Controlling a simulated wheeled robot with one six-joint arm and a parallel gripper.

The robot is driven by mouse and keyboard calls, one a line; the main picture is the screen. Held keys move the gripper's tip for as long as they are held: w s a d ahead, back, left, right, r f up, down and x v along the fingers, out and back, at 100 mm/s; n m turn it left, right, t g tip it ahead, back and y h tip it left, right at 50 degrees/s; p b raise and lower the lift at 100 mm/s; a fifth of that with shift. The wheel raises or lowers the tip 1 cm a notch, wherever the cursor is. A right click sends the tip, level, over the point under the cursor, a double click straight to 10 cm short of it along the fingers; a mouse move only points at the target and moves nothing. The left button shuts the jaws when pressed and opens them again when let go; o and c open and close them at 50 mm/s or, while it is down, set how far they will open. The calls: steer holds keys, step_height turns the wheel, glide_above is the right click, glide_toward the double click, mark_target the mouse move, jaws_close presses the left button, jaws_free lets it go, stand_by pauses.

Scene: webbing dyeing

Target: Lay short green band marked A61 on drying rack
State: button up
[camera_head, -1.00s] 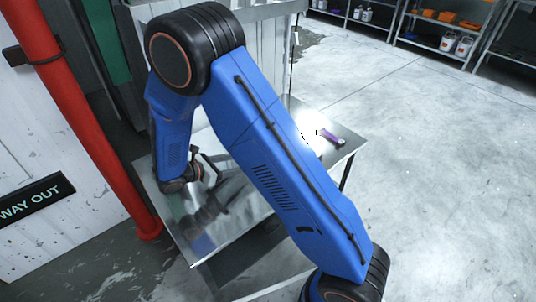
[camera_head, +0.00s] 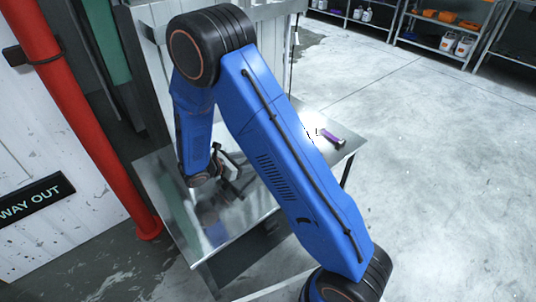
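My gripper (camera_head: 238,188) hangs low over the left part of a shiny metal table (camera_head: 195,235), partly beside and behind my blue arm. Its black fingers are small and dark, so I cannot tell whether they are open or shut or hold anything. I cannot make out a green band marked A61 in this view. No drying rack can be clearly identified either. My arm covers the middle of the table.
A small purple object (camera_head: 333,138) lies at the table's right end. A red pipe (camera_head: 92,130) and a white wall with a "WAY OUT" sign (camera_head: 33,198) stand on the left. Shelves (camera_head: 438,38) with containers stand at the back right. The floor to the right is clear.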

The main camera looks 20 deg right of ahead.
steer(key=shift+c, duration=0.6)
steer(key=c, duration=1.1)
steer(key=shift+r, duration=0.15)
